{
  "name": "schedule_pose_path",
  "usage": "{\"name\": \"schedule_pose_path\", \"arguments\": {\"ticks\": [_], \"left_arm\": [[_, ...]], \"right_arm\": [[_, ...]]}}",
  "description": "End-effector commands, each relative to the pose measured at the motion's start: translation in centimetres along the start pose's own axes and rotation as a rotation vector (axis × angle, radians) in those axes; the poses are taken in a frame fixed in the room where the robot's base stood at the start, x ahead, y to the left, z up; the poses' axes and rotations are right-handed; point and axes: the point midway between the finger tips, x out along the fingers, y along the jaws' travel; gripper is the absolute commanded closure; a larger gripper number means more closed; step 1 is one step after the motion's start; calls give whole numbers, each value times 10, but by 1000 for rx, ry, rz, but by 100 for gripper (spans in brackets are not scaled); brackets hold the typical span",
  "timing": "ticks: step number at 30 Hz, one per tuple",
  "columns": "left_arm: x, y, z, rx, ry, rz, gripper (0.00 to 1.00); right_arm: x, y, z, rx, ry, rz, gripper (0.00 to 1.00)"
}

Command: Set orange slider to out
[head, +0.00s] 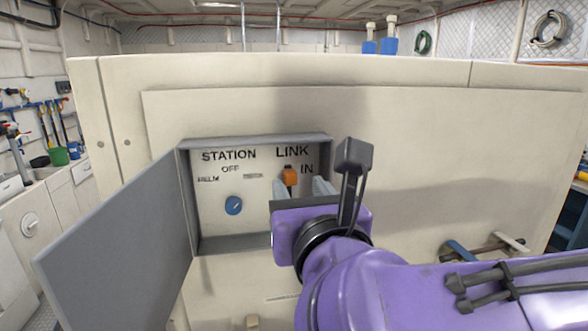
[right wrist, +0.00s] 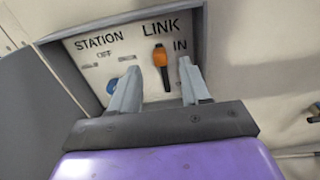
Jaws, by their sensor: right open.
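The orange slider (head: 289,176) sits at the upper end of a dark vertical slot under the word LINK, level with the label IN, on a white panel in a grey box (head: 258,249). In the right wrist view the orange slider (right wrist: 160,57) shows between and beyond my fingers, with the dark slot below it. My right gripper (head: 300,188) is open in front of the panel, one finger on each side of the slider's line; the wrist view also shows the gripper (right wrist: 158,82) empty. My gripper hides the slot's lower part in the head view. My left gripper is not in view.
A blue knob (head: 234,205) under STATION is left of the slider. The box's grey door (head: 115,252) hangs open to the left. The box's right wall is close to my right finger. Blue and white valve handles (head: 460,251) stick out at lower right.

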Motion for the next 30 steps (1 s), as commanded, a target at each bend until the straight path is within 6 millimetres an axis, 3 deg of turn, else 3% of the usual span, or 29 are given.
{"name": "schedule_pose_path", "arguments": {"ticks": [1, 7, 17, 18, 22, 30], "left_arm": [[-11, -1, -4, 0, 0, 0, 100], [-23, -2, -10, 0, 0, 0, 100], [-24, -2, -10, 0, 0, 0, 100], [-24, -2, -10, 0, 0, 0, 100], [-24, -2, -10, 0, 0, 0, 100], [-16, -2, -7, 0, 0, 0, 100]], "right_arm": [[12, 0, 5, -1, 6, -1, 53], [45, 0, 3, -1, 2, -2, 53], [54, -2, 0, -1, 0, -4, 53], [54, -2, 0, -1, 0, -4, 56], [54, -2, 0, -1, 0, -4, 99], [54, -1, -8, -2, 0, -4, 100]]}}
